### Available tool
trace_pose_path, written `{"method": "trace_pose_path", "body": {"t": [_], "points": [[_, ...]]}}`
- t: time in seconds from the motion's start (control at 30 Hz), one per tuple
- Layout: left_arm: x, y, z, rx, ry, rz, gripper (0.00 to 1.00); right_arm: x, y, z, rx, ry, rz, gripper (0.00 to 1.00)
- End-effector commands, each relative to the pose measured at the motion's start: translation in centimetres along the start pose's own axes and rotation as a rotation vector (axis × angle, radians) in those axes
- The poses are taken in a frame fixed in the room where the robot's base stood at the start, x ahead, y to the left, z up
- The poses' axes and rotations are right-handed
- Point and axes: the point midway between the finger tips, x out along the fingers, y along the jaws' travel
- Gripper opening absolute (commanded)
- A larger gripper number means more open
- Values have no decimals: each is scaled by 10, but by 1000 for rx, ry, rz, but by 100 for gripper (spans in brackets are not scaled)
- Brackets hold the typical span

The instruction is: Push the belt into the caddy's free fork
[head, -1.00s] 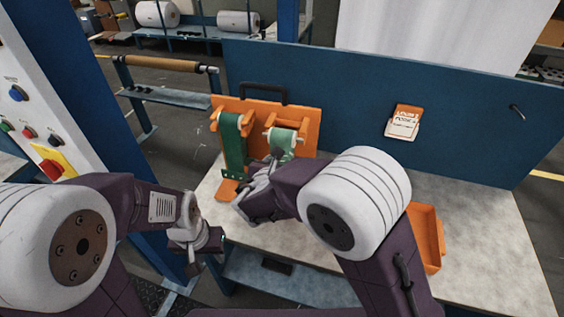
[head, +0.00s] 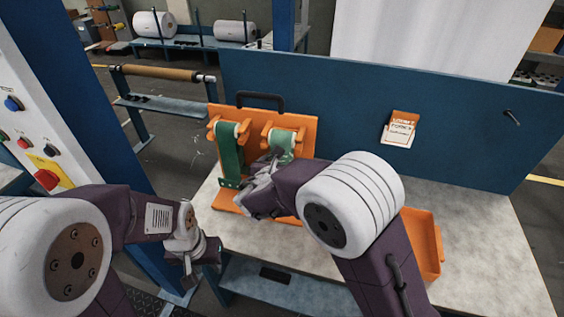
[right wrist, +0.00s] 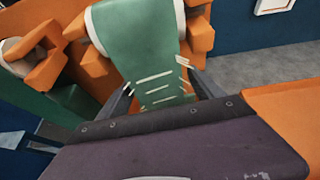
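The orange caddy (head: 309,128) stands on the table against the blue panel, with two forks side by side. A dark green belt (head: 229,150) hangs from its left fork. A lighter green belt (head: 287,140) lies over its right fork and hangs down in front; it also shows in the right wrist view (right wrist: 135,40), with white dashes near its lower part. My right gripper (head: 267,168) is at this lighter belt. In the right wrist view its fingers (right wrist: 160,100) are spread, one by each side of the belt. My left gripper (head: 196,270) hangs off the table's left edge, away from the caddy; its finger opening is unclear.
An orange tray (head: 436,240) lies on the table right of my right arm. A card (head: 399,130) is on the blue panel (head: 345,110). A control post (head: 50,120) stands at the left. The table's right part (head: 480,230) is clear.

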Motion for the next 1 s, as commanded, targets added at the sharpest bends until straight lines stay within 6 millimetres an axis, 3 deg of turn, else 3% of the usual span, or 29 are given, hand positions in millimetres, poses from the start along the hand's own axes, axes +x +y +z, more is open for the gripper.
{"method": "trace_pose_path", "body": {"t": [0.13, 0.3, 0.5, 1.0], "points": [[2, 0, 0, 0, 0, 0, 36, -17, 2, 0, 0, -2, 4, 76], [4, 0, 0, 0, 0, 0, 36, -56, 2, 0, 0, -3, 6, 76], [4, 0, 0, 0, 0, 0, 36, -86, 1, 0, 0, -2, 3, 76], [4, 0, 0, 0, 0, 0, 36, -91, 0, 0, 0, -2, 0, 76]]}}
